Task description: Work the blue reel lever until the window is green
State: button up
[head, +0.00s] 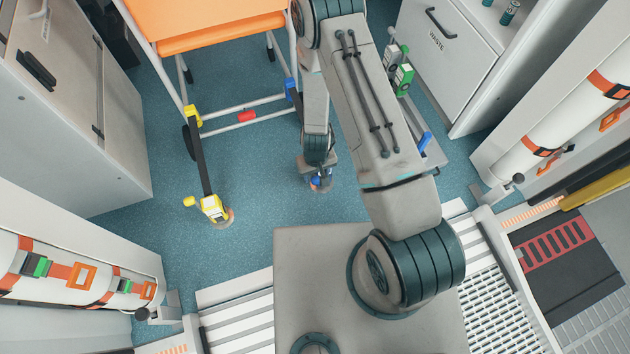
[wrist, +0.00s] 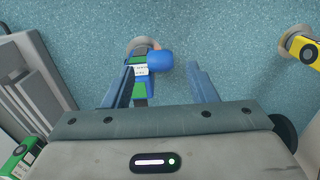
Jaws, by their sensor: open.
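The blue reel (wrist: 139,70) sits low on the floor in the wrist view, with a white label and green patches. I cannot tell whether a green patch is its window. Its lever's rounded blue knob (wrist: 160,61) sticks out to the right. My gripper (wrist: 168,78) is open, with the left finger over part of the reel and the right finger to the right of the knob. The knob shows between and beyond the fingertips; contact is not clear. In the head view my gripper (head: 318,178) points down at the floor, largely hiding the blue reel (head: 316,186).
A yellow reel (head: 212,207) with a dark strap to the orange-topped frame (head: 225,43) stands to the left. The frame has a blue hook (head: 291,90) near my arm. White cabinets (head: 75,100) flank the left. Floor between the reels is clear.

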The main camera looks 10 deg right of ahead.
aim_at(316, 179)
notch_tip(316, 179, down, 5)
jog(key=shift+b, duration=0.7)
grip_shut()
